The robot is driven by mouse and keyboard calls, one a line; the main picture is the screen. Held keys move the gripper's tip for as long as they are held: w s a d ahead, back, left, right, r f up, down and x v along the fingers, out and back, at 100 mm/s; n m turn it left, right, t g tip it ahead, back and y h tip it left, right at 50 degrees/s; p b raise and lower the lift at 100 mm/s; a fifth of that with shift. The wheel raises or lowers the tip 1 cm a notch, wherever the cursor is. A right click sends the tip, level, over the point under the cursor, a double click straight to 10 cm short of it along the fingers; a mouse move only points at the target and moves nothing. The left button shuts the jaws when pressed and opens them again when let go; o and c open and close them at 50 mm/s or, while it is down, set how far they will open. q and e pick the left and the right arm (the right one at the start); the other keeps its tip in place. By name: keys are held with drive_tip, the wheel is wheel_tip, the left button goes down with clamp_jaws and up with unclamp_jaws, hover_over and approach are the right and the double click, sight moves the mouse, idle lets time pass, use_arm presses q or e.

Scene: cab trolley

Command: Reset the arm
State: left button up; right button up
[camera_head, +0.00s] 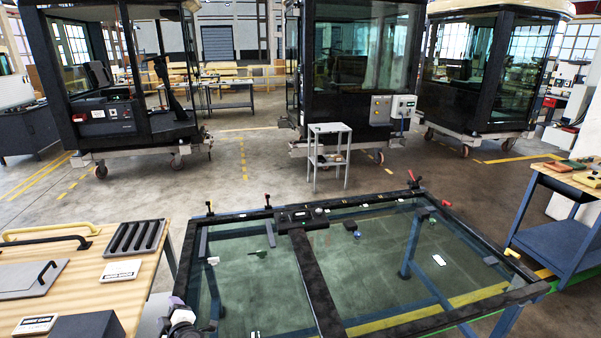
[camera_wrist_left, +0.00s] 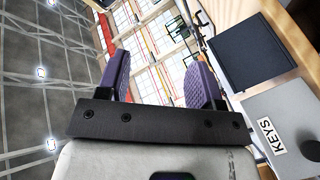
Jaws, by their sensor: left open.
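My left gripper (camera_head: 182,312) shows at the bottom edge of the head view, between the wooden bench and the glass-topped frame. In the left wrist view my left gripper (camera_wrist_left: 162,80) has its two purple-padded fingers apart with nothing between them. It points away from the benches toward the far hall and roof, seen tilted. Most of the left arm is out of the head view. My right gripper is in neither view.
At left, a wooden bench (camera_head: 148,262) carries a slotted black tray (camera_head: 134,238), handles and labelled plates. The black frame with glass panes (camera_head: 310,265) fills the front centre. Behind stand a small grey stand (camera_head: 329,150) and large cabs (camera_head: 355,75). The floor between is clear.

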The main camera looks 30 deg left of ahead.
use_arm(q)
drive_tip(key=w+d+r+m+t+h, duration=0.3)
drive_tip(key=w+r+m+t, duration=0.1)
drive_tip(key=r, duration=0.3)
drive_tip(key=w+d+r+m+t+h, duration=0.25)
drive_tip(key=w+r+t+h, duration=0.2)
drive_tip(key=r, duration=0.35)
drive_tip(key=s+d+r+m+g+h, duration=0.1)
drive_tip(key=s+d+r+m+h, duration=0.15)
drive_tip(key=d+m, duration=0.35)
drive_tip(key=s+d+r+m+g+h, duration=0.1)
drive_tip(key=s+d+m+h, duration=0.25)
drive_tip(key=d, duration=0.45)
drive_tip(key=s+d+f+m+g+h, duration=0.2)
drive_tip(key=s+d+f+m+g, duration=0.2)
drive_tip(key=s+d+f+m, duration=0.8)
drive_tip(key=s+d+f+n+g, duration=0.1)
drive_tip(key=s+d+f+g, duration=0.15)
drive_tip(key=s+f, duration=0.5)
drive_tip(key=s+d+f+n+g, duration=0.1)
drive_tip(key=s+d+f+g, duration=0.1)
drive_tip(key=s+d+f, duration=0.5)
drive_tip(key=s+a+r+p, duration=0.1)
drive_tip(key=r+p, duration=1.1)
drive_tip(key=r, duration=0.1)
drive_tip(key=a+r+p, duration=0.2)
drive_tip(key=r+p, duration=1)
drive_tip(key=shift+s+r, duration=0.35)
drive_tip(key=shift+r, duration=0.05)
drive_tip(key=shift+c, duration=0.2)
